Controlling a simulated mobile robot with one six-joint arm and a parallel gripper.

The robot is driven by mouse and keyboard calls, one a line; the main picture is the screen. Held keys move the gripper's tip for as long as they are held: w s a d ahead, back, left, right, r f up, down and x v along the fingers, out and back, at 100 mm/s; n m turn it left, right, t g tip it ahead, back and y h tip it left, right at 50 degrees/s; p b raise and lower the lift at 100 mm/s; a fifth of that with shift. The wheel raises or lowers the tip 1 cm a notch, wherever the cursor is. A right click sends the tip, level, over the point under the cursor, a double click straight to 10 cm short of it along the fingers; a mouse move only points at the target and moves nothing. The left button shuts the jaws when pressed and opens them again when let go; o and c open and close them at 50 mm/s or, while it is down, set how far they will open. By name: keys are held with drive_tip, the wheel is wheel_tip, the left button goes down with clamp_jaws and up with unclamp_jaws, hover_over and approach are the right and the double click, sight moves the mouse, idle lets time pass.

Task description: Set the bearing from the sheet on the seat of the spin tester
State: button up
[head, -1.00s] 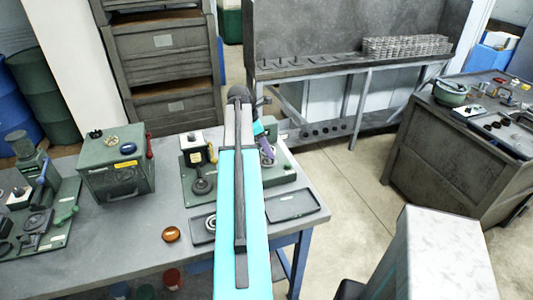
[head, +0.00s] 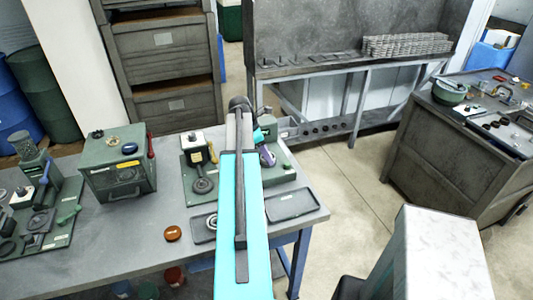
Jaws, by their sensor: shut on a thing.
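The spin tester appears to be the green-based device (head: 285,172) on the bench, partly behind my arm. My gripper (head: 267,156) shows only in part as a small purple and teal piece beside the end of my arm, above that base. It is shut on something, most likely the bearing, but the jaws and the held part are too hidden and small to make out. The seat is also hidden. A pale ring-shaped part (head: 211,222) lies on the dark sheet (head: 198,236) left of my arm. A second dark sheet (head: 293,204) at right looks empty.
Left of my arm stand a unit with a black and white box (head: 195,148), a green box (head: 119,165) and a green-based fixture (head: 45,215). An orange-brown cup (head: 172,234) sits near the front.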

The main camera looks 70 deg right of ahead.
drive_tip(key=shift+f, duration=0.1)
drive_tip(key=o, duration=1.4)
drive_tip(key=shift+c, duration=0.2)
drive_tip(key=shift+r, duration=0.2)
drive_tip(key=b+v, duration=0.3)
drive_tip(key=v, duration=0.8)
drive_tip(key=shift+w+r, duration=0.2)
drive_tip(key=shift+r, duration=0.15)
drive_tip(key=shift+a, duration=0.1)
